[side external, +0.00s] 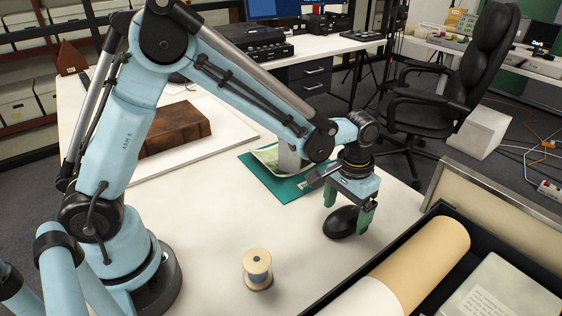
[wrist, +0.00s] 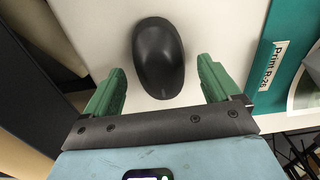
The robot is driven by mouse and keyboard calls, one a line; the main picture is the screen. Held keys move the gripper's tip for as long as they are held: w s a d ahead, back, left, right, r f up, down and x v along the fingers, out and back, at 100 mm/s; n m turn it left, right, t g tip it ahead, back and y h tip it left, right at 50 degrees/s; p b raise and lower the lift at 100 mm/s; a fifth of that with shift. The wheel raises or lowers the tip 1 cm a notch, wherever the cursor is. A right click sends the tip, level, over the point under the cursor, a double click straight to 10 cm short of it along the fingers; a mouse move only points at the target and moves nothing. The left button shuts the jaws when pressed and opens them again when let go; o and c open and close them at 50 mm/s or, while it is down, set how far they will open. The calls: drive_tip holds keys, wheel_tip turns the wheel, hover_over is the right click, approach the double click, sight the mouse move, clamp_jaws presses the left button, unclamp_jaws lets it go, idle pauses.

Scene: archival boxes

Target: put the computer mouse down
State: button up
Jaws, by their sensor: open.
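The black computer mouse (side external: 341,223) rests on the white table near its right edge. In the wrist view the mouse (wrist: 158,58) lies ahead of and between the green fingers, with a gap on each side. My gripper (side external: 348,212) is just above the mouse in the side view, pointing down with its fingers spread. In the wrist view my gripper (wrist: 158,86) is open, and neither finger touches the mouse. Part of the mouse is hidden behind a finger in the side view.
A dark box (side external: 420,221) with rolled paper (side external: 430,257) stands close on the right. A thread spool (side external: 257,269) stands at the front. A teal folder (side external: 284,187) lies behind the gripper, and a brown book (side external: 176,129) lies at left. The table's middle is clear.

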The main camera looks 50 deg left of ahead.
sight(346, 213)
wheel_tip(346, 213, up, 11)
drive_tip(key=s+a+r+t, duration=0.1)
drive_tip(key=s+a+t, duration=0.6)
drive_tip(key=s+a, duration=0.4)
drive_tip(key=shift+s, duration=0.55)
